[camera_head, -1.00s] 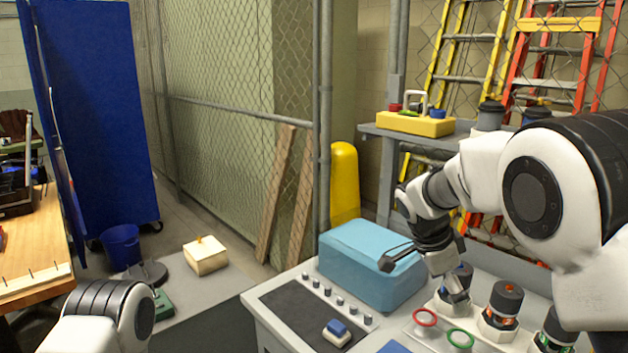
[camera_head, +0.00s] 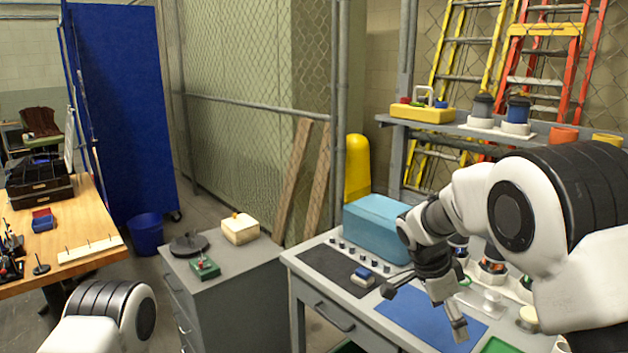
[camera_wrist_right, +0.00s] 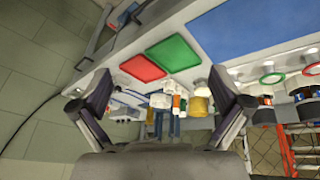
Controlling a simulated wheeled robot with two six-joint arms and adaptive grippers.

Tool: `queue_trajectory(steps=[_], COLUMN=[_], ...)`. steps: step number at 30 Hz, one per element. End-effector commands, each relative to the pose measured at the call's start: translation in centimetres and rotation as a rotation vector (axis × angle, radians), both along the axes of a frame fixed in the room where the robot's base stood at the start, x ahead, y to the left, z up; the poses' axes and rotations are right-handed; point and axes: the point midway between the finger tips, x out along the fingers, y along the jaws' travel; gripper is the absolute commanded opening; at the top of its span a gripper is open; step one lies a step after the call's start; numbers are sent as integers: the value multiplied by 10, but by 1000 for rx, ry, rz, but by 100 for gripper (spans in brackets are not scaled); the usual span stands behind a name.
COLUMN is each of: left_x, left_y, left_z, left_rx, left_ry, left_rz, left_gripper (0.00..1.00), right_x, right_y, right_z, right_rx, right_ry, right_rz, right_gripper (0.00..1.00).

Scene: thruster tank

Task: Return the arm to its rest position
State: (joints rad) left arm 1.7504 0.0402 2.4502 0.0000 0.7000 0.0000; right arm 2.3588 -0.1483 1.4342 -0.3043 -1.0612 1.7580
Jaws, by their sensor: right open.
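My right arm comes in from the right in the head view. Its gripper (camera_head: 424,310) points down over the blue mat (camera_head: 415,318) on the grey bench. In the right wrist view the two fingers stand wide apart, and the gripper (camera_wrist_right: 160,108) has nothing between its fingertips. A red pad (camera_wrist_right: 143,67) and a green pad (camera_wrist_right: 173,53) lie on the bench beyond the fingers. A white and black part of my left arm (camera_head: 105,318) shows at the lower left of the head view; its gripper is out of frame.
A light blue box (camera_head: 375,226) and a small blue-topped block (camera_head: 363,277) are on the bench near the right gripper. Several bottle-like units (camera_head: 491,262) stand behind the forearm. A shelf (camera_head: 470,127) rises behind. Left are a grey cabinet (camera_head: 235,290) and a wooden table (camera_head: 85,222).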

Motion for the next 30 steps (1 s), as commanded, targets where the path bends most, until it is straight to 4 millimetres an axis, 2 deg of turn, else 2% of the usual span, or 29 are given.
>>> queue_trajectory(steps=[1, 5, 8, 11, 14, 17, 18, 20, 21, 22, 24, 26, 29, 30], left_x=[0, 0, 0, 0, 0, 0, 0, 0, 0, 0, 0, 0, 0, 0], left_y=[0, 0, 0, 0, 0, 0, 0, 0, 0, 0, 0, 0, 0, 0], left_z=[0, 0, 0, 0, -1, -1, 0, 0, 0, 0, 0, 0, 0, 0], left_rx=[0, 0, 0, 0, 0, 0, 0, 0, 0, 0, 0, 0, 0, 0], left_ry=[-1, -1, 0, 0, 0, 0, 0, 0, 0, 0, 0, 0, 0, 0], left_rz=[0, 0, 0, 0, 0, 0, 0, 0, 0, 0, 0, 0, 0, 0], left_gripper=[98, 98, 98, 98, 98, 98, 98, 98, 98, 98, 98, 98, 98, 98], right_x=[-6, -27, -52, -83, -127, -193, -225, -275, -311, -336, -375, -387, -372, -360], right_y=[-2, -8, -12, -15, -16, -13, -11, -6, -1, 2, 8, 10, 8, 6], right_z=[-15, -53, -87, -127, -177, -237, -259, -288, -303, -312, -320, -319, -314, -315], right_rx=[3, 12, 25, 49, 106, 213, 272, 369, 438, 489, 566, 580, 502, 456], right_ry=[32, 124, 208, 292, 387, 493, 529, 563, 570, 565, 508, 430, 296, 254], right_rz=[-4, -20, -37, -47, -25, 52, 103, 200, 282, 358, 561, 760, 1096, 1206], right_gripper=[100, 100, 100, 100, 100, 100, 100, 100, 100, 100, 100, 100, 100, 100])
